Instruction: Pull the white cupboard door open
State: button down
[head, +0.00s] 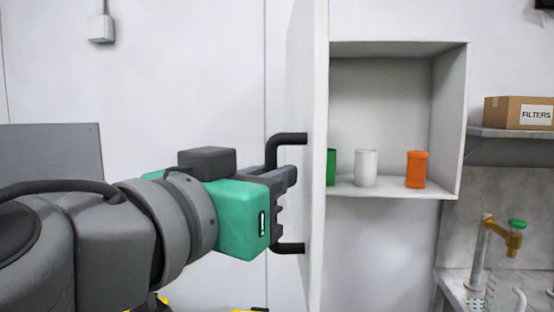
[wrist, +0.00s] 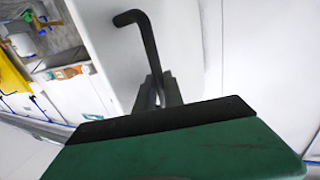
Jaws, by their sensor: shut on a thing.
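The white cupboard door (head: 317,220) stands wide open in the head view, swung out toward me from the white cupboard (head: 400,110) on the wall. It carries a black bar handle (head: 290,139), which also shows in the wrist view (wrist: 134,18). My gripper (head: 284,192), with a green body, is shut on the handle's middle; its dark fingers meet around the bar in the wrist view (wrist: 158,92). The grasped stretch of the handle is partly hidden by the fingers. The cupboard's inside is visible to the right of the door.
Inside the cupboard stand a green container (head: 331,167), a white cup (head: 367,168) and an orange jar (head: 416,169). To the right, a box marked FILTERS (head: 518,112) sits on a shelf above a sink area with a brass tap (head: 505,238). A grey panel (head: 50,150) is at left.

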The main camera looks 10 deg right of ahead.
jog(key=shift+w+a+f, duration=0.1)
jog(key=shift+a, duration=0.15)
jog(key=shift+d, duration=0.1)
jog(key=c, duration=1.5)
grip_release()
jog(key=shift+o, duration=0.2)
jog(key=v, duration=0.8)
jog(key=shift+p, duration=0.35)
